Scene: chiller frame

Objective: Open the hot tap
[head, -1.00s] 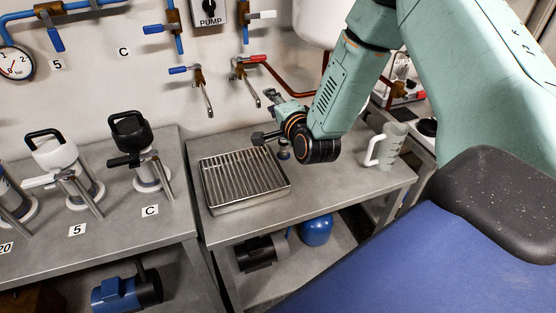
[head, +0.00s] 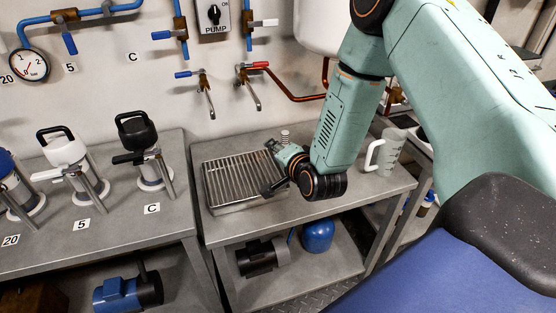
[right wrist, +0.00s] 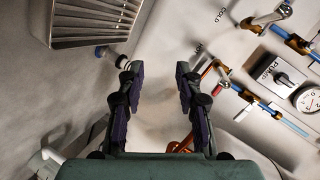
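The hot tap (head: 243,72) is on the back wall, with a red lever (head: 256,65) pointing right and a spout hanging down to the right. The cold tap (head: 201,78) with a blue lever is to its left. My right gripper (head: 269,169) is open and empty, over the right side of the grated drain tray, below the hot tap and apart from it. In the right wrist view its two fingers (right wrist: 157,80) are spread, with bare surface between them. A HOT label (right wrist: 198,50) shows just right of the fingers. My left gripper is out of view.
The drain tray (head: 237,207) stands on a metal table. A clear jug (head: 388,152) stands right of my arm. Several lidded flasks stand on the left bench. A pump switch (head: 214,14) and blue pipes are above the taps.

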